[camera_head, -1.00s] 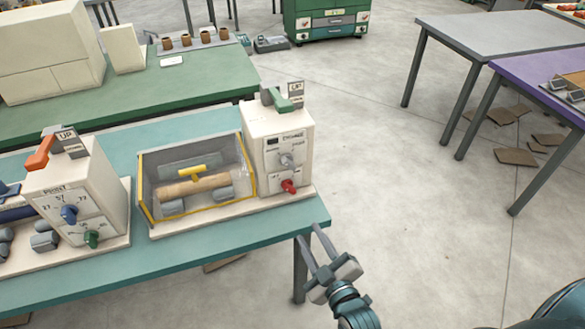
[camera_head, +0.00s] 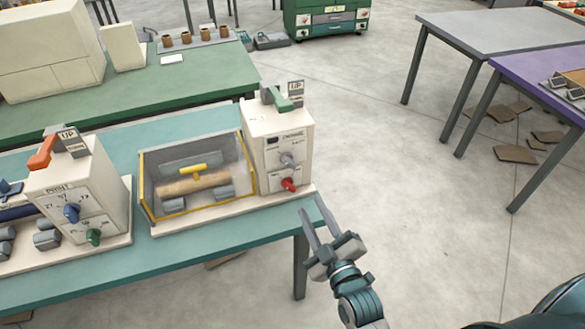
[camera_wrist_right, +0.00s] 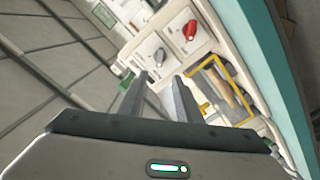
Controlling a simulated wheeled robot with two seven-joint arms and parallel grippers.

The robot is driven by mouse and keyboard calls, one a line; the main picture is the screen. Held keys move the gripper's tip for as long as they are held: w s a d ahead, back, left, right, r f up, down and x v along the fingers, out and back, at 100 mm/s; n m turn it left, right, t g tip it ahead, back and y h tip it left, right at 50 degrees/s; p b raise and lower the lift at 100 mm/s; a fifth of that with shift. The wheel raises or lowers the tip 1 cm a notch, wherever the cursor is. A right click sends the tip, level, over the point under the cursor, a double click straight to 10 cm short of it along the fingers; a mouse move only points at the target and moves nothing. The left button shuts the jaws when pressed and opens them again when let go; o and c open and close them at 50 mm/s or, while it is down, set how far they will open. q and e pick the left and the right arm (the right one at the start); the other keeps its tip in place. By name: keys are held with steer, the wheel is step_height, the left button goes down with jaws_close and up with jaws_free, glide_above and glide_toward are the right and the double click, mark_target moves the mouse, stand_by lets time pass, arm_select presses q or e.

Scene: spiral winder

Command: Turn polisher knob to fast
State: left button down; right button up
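A white machine (camera_head: 262,150) stands at the right end of the teal table. Its front has a grey knob (camera_head: 287,160) above a red knob (camera_head: 289,185). The small lettering around them is too blurred to read surely, so I cannot tell which is the polisher knob. My right gripper (camera_head: 311,204) is open and empty, below and right of the red knob, apart from the machine. In the right wrist view its open fingers (camera_wrist_right: 160,82) point toward the machine, with the grey knob (camera_wrist_right: 160,56) and red knob (camera_wrist_right: 190,31) beyond them. My left gripper is not in view.
A clear yellow-edged box (camera_head: 190,174) holding a roller adjoins the machine. Another white machine (camera_head: 75,192) with blue (camera_head: 71,213) and green (camera_head: 94,237) knobs stands left. The teal table's front edge (camera_head: 210,254) is near my gripper. Open floor lies right.

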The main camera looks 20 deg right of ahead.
mark_target(290, 165)
steer(key=w+p, duration=0.2)
steer(key=w, duration=0.5)
steer(key=w+p, duration=0.2)
steer(key=w, duration=0.4)
steer(key=shift+w+a+r, duration=0.1)
steer(key=shift+w+a, duration=0.1)
steer(key=shift+w, duration=0.9)
jaws_close()
